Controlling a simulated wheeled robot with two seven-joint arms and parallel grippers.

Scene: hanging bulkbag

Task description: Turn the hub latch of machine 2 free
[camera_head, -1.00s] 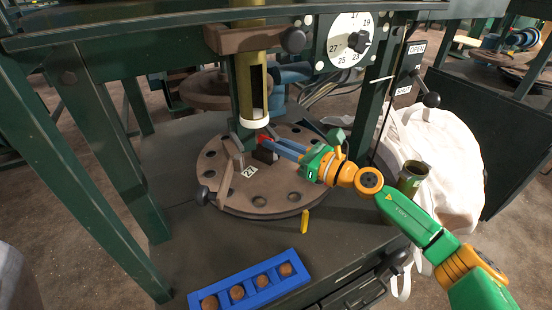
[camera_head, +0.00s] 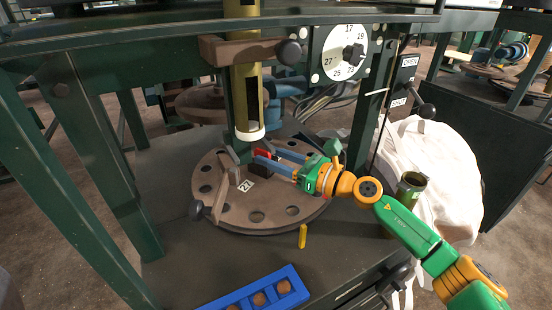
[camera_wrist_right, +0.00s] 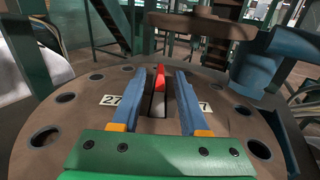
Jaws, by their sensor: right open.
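The hub latch (camera_head: 263,154) is a small red piece at the middle of the brown round plate (camera_head: 285,214) under the olive tube. My right gripper (camera_head: 266,158) reaches in from the right, low over the plate. Its blue fingers are open, one on each side of the latch, with a visible gap to it in the wrist view (camera_wrist_right: 158,72). The fingers partly hide the hub in the head view. My left gripper is not in view.
The olive tube (camera_head: 246,95) with a white rim hangs just behind the hub. A numbered dial (camera_head: 345,52), a blue tray (camera_head: 262,292), a yellow peg (camera_head: 302,236) and a white bag (camera_head: 440,165) are nearby.

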